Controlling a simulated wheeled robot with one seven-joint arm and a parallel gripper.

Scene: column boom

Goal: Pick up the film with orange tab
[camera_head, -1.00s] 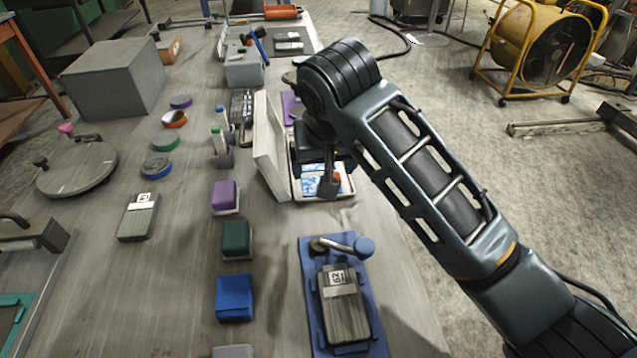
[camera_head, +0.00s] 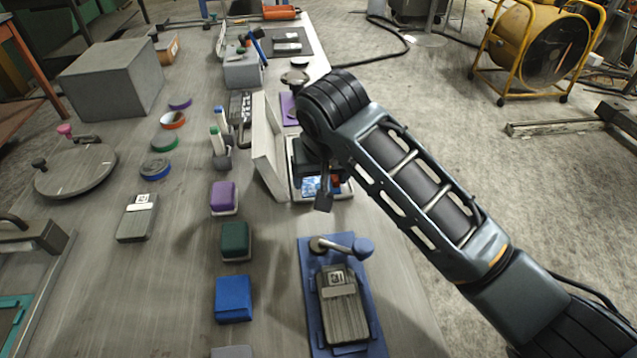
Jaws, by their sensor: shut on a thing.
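The open white case (camera_head: 302,197) stands at the right edge of the table, its lid (camera_head: 268,150) raised on the left. A blue and white patterned film (camera_head: 309,185) lies inside, partly hidden by my arm. A small orange-red tab (camera_head: 336,180) shows beside my gripper (camera_head: 325,198), which points down over the case. The gripper is shut on the film with the orange tab. The grasp itself is mostly hidden behind the finger and wrist, and I cannot tell whether the film is clear of the case floor.
A blue fixture (camera_head: 312,300) with a lever and a grey block is in front of the case. Purple (camera_head: 223,196), green (camera_head: 235,240) and blue (camera_head: 234,298) blocks stand to the left. A grey box (camera_head: 112,78) is at the far left.

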